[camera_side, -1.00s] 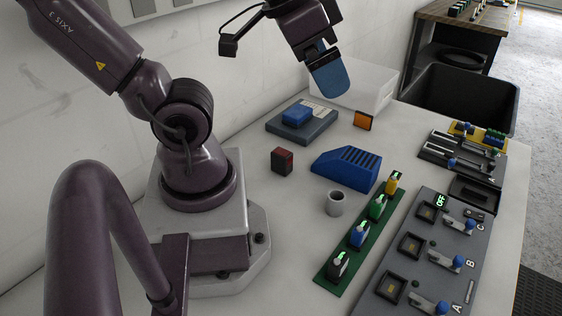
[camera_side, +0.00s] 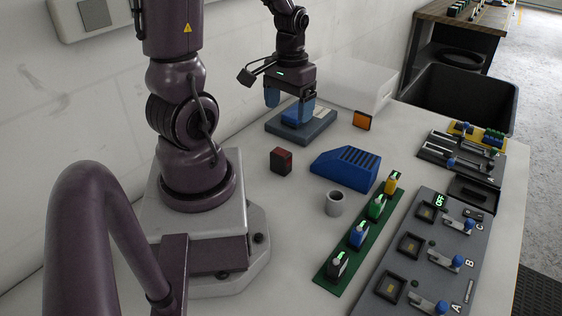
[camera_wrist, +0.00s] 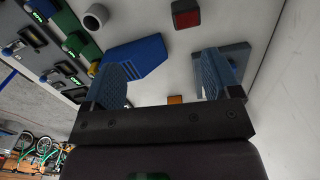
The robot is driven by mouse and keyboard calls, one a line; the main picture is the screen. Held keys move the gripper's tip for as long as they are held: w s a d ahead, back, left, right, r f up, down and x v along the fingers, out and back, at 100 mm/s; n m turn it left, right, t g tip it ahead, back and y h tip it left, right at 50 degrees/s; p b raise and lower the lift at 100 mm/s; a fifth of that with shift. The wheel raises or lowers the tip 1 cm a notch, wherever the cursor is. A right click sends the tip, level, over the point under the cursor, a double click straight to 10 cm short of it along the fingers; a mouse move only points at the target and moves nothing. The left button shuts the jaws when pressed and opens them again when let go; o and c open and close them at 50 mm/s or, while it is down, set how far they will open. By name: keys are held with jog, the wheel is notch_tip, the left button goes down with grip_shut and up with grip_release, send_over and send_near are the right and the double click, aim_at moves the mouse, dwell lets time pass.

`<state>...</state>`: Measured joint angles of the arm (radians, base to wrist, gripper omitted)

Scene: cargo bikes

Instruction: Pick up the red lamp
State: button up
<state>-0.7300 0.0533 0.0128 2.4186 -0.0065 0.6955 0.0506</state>
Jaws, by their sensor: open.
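The red lamp (camera_side: 281,160) is a small dark red block standing on the white table, between my arm's base and the blue slotted wedge. In the wrist view the red lamp (camera_wrist: 186,14) shows near the top edge, beyond my fingertips. My gripper (camera_side: 288,112) points down with its two blue fingers apart and nothing held between them. In the side view it appears over the grey pad at the back, farther back than the lamp. In the wrist view my gripper (camera_wrist: 165,55) has its fingers spread, with the lamp outside them.
The blue slotted wedge (camera_side: 345,169) and a grey cup (camera_side: 334,203) stand right of the lamp. An orange block (camera_side: 362,120) lies farther back. The grey pad (camera_side: 318,134) bears a blue block. A green strip (camera_side: 350,268) with several colored units runs along the right. Table around the lamp is clear.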

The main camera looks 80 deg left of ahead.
jog(key=n, duration=0.1)
send_over(281, 152)
jog(key=s+d, duration=0.1)
jog(key=d, duration=0.1)
notch_tip(281, 152, down, 5)
jog(key=shift+w+a+f, duration=0.2)
jog(key=shift+a+f, duration=0.2)
jog(key=shift+a, duration=0.15)
jog(key=shift+w+a+f, duration=0.15)
jog(key=shift+a+f, duration=0.2)
jog(key=shift+a, duration=0.15)
notch_tip(281, 152, down, 12)
jog(key=shift+w+f, duration=0.15)
jog(key=shift+c, duration=0.5)
jog(key=c, duration=0.9)
